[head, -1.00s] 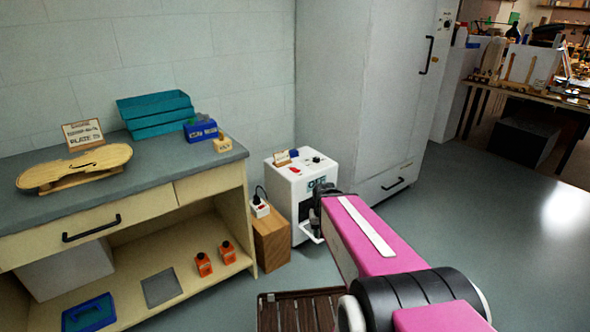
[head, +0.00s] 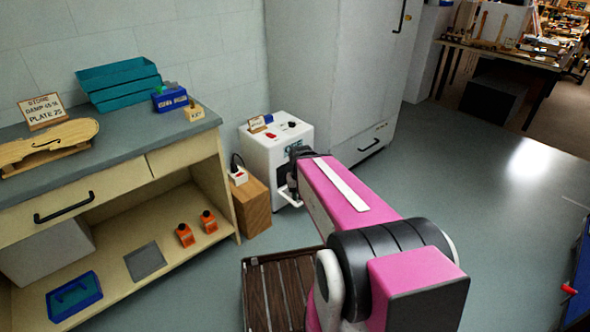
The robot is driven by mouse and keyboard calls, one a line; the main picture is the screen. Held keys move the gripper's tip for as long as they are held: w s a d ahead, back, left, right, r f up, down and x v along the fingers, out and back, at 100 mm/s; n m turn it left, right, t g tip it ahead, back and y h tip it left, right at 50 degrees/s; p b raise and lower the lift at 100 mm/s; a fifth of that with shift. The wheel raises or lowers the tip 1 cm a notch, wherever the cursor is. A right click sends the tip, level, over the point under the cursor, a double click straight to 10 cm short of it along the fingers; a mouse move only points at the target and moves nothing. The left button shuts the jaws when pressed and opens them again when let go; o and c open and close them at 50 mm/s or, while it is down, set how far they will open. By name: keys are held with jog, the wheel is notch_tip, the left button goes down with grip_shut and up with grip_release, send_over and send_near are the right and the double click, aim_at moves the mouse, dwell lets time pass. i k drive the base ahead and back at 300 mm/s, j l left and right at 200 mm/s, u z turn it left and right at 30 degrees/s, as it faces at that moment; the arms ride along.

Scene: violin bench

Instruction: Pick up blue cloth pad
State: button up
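I cannot make out a blue cloth pad for certain. A blue tray-like thing with a teal inside and a dark bar across it (head: 75,297) lies on the low shelf of the bench at the lower left. A flat grey square (head: 145,261) lies to its right. My gripper (head: 293,178) is at the far end of my pink arm, in front of the white machine (head: 277,150). It is small, dark and partly hidden by my arm, so its fingers and anything between them do not show clearly.
The bench top (head: 135,140) holds a violin body (head: 45,142), teal trays (head: 118,82) and a blue box (head: 170,100). Two orange bottles (head: 185,235) stand on the shelf. A wooden block (head: 250,207) and a slatted crate (head: 277,258) stand nearby. Floor at right is clear up to a blue edge (head: 582,275).

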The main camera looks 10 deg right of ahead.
aim_at(268, 118)
jog(key=i+l, duration=0.15)
jog(key=i, duration=0.35)
jog(key=i+l+z, duration=0.15)
jog(key=i, duration=0.4)
